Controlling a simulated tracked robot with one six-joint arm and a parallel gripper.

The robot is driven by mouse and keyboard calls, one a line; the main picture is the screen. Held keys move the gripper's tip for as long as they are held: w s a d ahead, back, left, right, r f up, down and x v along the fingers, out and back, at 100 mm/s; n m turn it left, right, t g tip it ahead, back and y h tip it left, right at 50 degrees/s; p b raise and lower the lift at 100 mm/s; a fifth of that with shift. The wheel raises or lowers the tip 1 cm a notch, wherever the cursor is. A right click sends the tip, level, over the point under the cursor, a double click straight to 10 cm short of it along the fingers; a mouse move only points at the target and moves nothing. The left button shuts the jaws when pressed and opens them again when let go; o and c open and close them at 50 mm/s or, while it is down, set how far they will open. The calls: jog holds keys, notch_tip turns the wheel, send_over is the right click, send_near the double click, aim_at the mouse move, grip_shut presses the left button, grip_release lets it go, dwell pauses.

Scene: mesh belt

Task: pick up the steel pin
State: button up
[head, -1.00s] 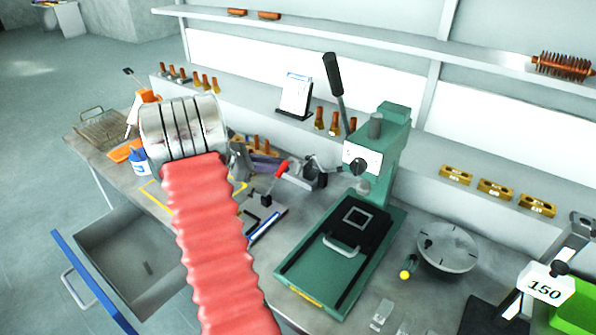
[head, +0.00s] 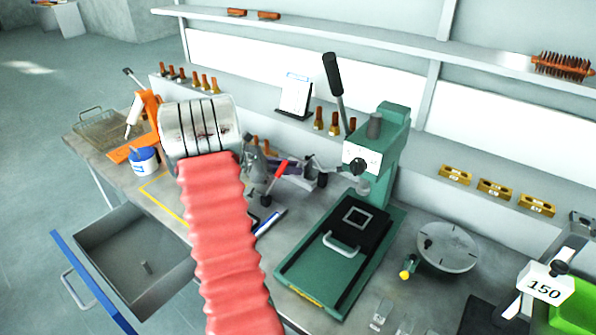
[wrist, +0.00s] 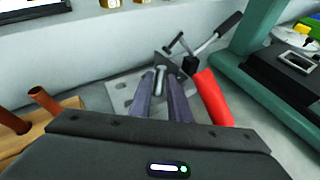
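A silver steel pin (wrist: 160,80) with a rounded top stands upright at a metal fixture plate (wrist: 122,94) in the wrist view. My gripper (wrist: 160,82) is open, its two purple-grey fingers pointing toward the pin. The pin shows in the gap between the fingertips; I cannot tell whether they are level with it or short of it. A toggle clamp with a red handle (wrist: 214,97) is just right of the fingers. In the head view my gripper (head: 308,168) is low over the bench by the red handle (head: 281,170), and the pin cannot be made out.
A green press (head: 372,165) stands to the right of the fixture. A wooden block (wrist: 45,130) with copper-coloured pieces is close on the left. The shelf wall is behind. An open drawer (head: 135,255) is below the bench's left part.

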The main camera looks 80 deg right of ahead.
jog(key=shift+c, duration=0.7)
grip_shut()
notch_tip(320, 180, up, 18)
dwell(0.5)
dwell(0.4)
